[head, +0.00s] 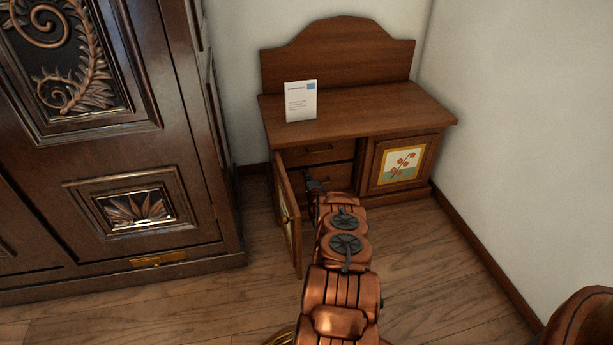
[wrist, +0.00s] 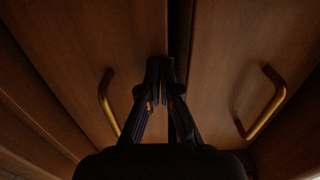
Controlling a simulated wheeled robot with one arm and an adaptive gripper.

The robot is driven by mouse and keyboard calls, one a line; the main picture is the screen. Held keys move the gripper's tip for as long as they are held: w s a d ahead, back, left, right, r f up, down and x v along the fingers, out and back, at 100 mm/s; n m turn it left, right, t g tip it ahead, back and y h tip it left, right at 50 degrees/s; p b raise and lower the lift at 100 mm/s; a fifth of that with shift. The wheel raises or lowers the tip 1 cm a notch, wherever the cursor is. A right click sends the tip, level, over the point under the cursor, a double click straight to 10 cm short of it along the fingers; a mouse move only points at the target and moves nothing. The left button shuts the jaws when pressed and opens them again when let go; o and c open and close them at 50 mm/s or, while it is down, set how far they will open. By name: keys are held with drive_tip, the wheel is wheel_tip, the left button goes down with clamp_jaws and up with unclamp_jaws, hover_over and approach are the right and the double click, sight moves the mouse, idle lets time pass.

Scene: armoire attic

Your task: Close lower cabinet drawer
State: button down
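The small wooden cabinet (head: 360,105) stands in the corner with its left door (head: 290,215) swung open. Behind that door are two stacked drawers, the upper drawer (head: 318,152) and the lower drawer (head: 338,175), which is partly hidden by my arm. My gripper (head: 316,186) reaches into the open left compartment at the drawer fronts. In the wrist view my gripper (wrist: 160,65) has its fingertips together with nothing between them, close to a dark gap between two drawer fronts. Brass handles show on the left front (wrist: 106,102) and right front (wrist: 268,104). How far the lower drawer stands out is unclear.
The open door stands close on the left of my arm. The cabinet's right door (head: 403,160), with a painted panel, is shut. A white card (head: 300,101) stands on the top. A large dark armoire (head: 110,130) is at the left. Bare floor lies to the right.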

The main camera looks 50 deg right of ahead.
drive_tip(key=p+v, duration=0.4)
drive_tip(key=v, duration=1)
drive_tip(key=shift+p, duration=0.3)
drive_tip(key=shift+a, duration=0.1)
